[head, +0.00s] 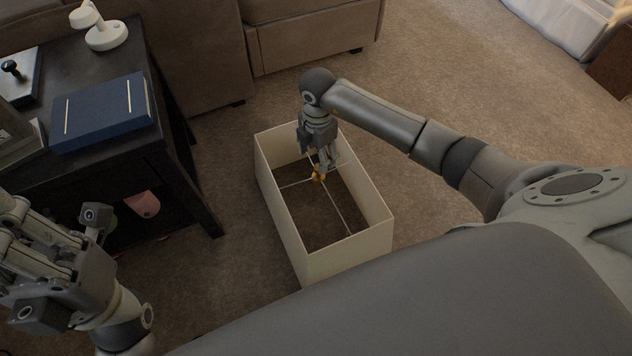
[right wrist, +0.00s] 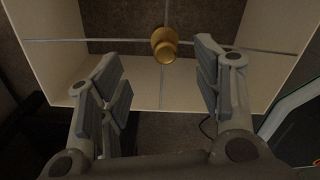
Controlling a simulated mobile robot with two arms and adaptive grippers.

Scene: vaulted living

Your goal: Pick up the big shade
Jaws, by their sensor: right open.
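The big shade (head: 346,258) is a cream, open rectangular box frame standing on the carpet in the middle of the head view. Thin metal bars cross inside it and meet at a small brass fitting (head: 318,174). My right gripper (head: 326,168) reaches down into the shade's opening from above, close to the brass fitting. In the right wrist view the shade's wall (right wrist: 60,70) and the brass fitting (right wrist: 164,45) show, with the fitting beyond the open fingers and between them. My left gripper (head: 85,225) is at the lower left, away from the shade; its fingers are partly unclear.
A dark side table (head: 130,60) stands left of the shade, with a blue book (head: 102,112) and a white lamp-like object (head: 105,32) on it. A brown sofa (head: 310,35) is behind. Carpet to the right (head: 470,90) is clear.

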